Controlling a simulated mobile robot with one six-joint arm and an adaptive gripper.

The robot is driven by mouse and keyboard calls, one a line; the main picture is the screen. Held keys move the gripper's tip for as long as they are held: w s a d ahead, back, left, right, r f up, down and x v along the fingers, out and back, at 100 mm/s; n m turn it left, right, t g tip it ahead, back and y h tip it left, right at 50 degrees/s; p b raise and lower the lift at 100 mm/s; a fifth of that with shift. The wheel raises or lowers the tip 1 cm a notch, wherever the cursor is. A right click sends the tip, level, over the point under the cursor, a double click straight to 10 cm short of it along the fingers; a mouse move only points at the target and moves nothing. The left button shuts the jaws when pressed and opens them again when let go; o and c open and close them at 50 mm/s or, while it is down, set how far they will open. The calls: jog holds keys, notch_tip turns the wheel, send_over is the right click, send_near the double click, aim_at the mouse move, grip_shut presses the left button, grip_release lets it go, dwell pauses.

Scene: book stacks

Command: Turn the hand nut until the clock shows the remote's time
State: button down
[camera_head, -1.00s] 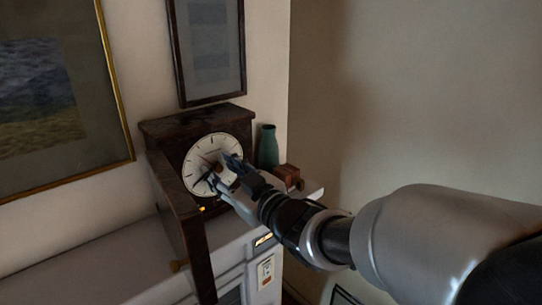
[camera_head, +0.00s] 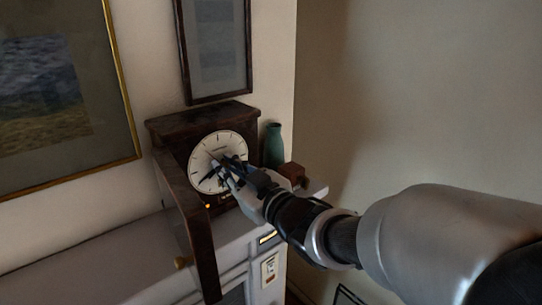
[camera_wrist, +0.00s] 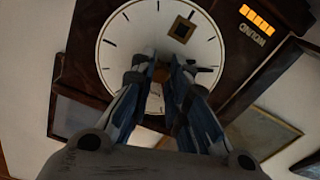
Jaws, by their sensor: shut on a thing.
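The clock is a dark wooden case (camera_head: 165,131) with a round white dial (camera_head: 203,147); the dial also fills the upper wrist view (camera_wrist: 118,48). My gripper (camera_head: 226,167) reaches the dial's centre from the lower right. In the wrist view its fingertips (camera_wrist: 161,72) are shut on the small brown hand nut (camera_wrist: 161,73). A black clock hand (camera_head: 209,177) points to the lower left in the head view. My fingers cover the centre and part of the dial.
The clock's wooden door (camera_head: 187,228) hangs open at the left front. A green vase (camera_head: 274,146) and a brown box (camera_head: 292,173) stand close on the right. The white cabinet top (camera_head: 115,259) is clear at left. Orange lights (camera_wrist: 255,18) show on the case.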

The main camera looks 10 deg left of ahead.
jog(key=shift+b, duration=0.35)
jog(key=shift+n+b, duration=8.3)
jog(key=shift+n, duration=0.7)
jog(key=c, duration=1.5)
grip_release()
jog(key=shift+s, duration=0.1)
